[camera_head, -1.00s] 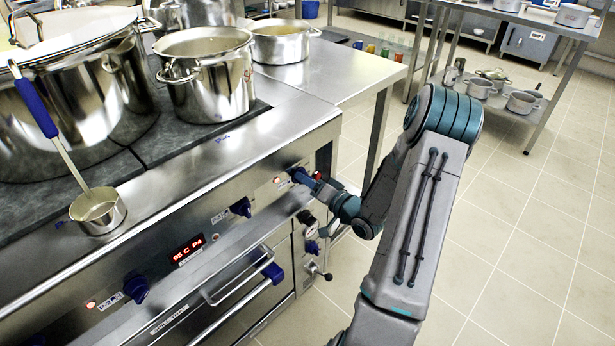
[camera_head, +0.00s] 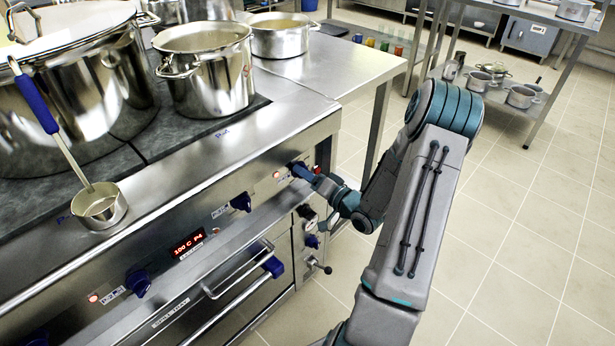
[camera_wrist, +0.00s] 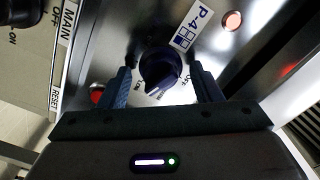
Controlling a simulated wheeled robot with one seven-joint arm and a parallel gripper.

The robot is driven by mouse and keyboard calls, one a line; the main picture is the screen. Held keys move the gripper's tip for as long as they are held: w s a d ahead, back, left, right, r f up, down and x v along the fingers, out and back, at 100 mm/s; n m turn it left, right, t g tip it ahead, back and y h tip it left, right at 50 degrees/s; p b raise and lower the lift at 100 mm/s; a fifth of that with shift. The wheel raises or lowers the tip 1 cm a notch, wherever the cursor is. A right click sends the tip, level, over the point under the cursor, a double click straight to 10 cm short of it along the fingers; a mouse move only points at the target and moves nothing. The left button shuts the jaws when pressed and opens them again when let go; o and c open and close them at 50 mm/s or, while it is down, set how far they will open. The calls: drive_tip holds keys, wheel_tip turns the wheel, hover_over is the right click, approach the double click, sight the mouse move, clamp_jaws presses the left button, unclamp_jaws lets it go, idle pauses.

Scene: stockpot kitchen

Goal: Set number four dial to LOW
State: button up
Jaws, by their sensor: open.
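The number four dial (camera_wrist: 160,68) is a dark knob on the steel panel beside the P-4 label (camera_wrist: 192,27) in the wrist view. My gripper (camera_wrist: 161,84) is open, with one finger on each side of the dial. I cannot tell whether either finger touches it. Small lettering circles the dial and is partly hidden by it; I cannot make out its exact setting. In the head view my gripper (camera_head: 304,172) is at the right end of the range front and mostly hides this dial.
A lit indicator (camera_wrist: 232,21) is near the label. The MAIN switch (camera_wrist: 20,12) is to the left in the wrist view, with a red button (camera_wrist: 97,92) close to my left finger. Steel pots (camera_head: 205,75) stand on top.

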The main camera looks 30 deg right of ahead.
drive_tip(key=p+v, duration=0.1)
drive_tip(key=v, duration=1.3)
drive_tip(key=shift+w+r, duration=0.1)
drive_tip(key=w+a+r+n+g+h+p, duration=0.2)
drive_tip(key=r+g+h+p, duration=0.25)
drive_tip(key=r, duration=0.45)
drive_tip(key=w+a+r+n+g+h+p, duration=0.1)
drive_tip(key=w+r+n+g+h+p, duration=0.25)
drive_tip(key=r+p, duration=0.45)
drive_tip(key=s+a+r+n+g+y+p, duration=0.1)
drive_tip(key=s+a+r+g+p, duration=0.4)
drive_tip(key=s+a+r, duration=1.1)
drive_tip(key=shift+s+a+r+g+y, duration=0.4)
drive_tip(key=shift+s+a+g, duration=0.2)
drive_tip(key=shift+s+a, duration=0.25)
